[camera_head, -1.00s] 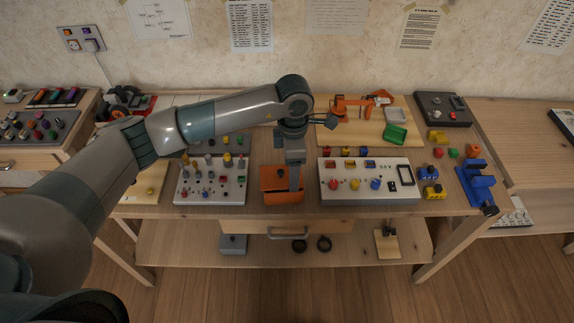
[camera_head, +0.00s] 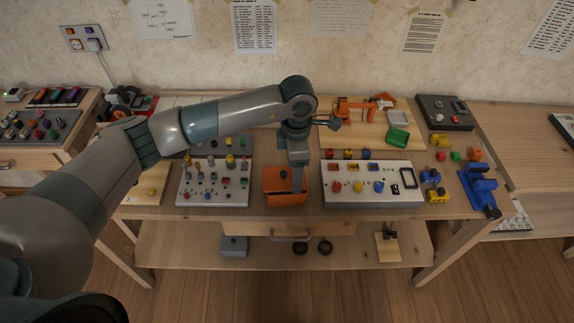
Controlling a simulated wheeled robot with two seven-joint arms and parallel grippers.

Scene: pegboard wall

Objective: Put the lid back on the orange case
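The orange case (camera_head: 278,182) stands near the front edge of the workbench, between two white boards. Its top and front look orange, with a thin line near the front edge. I cannot tell the lid apart from the case. My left gripper (camera_head: 298,188) points down at the right part of the case, touching or just above it. Its fingers are too small and too hidden by the arm to show whether they are open or hold the lid. My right gripper is not in view.
A white board with pegs (camera_head: 212,182) lies left of the case, and one with knobs (camera_head: 372,185) lies right. A blue holder (camera_head: 480,188) sits at the right end.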

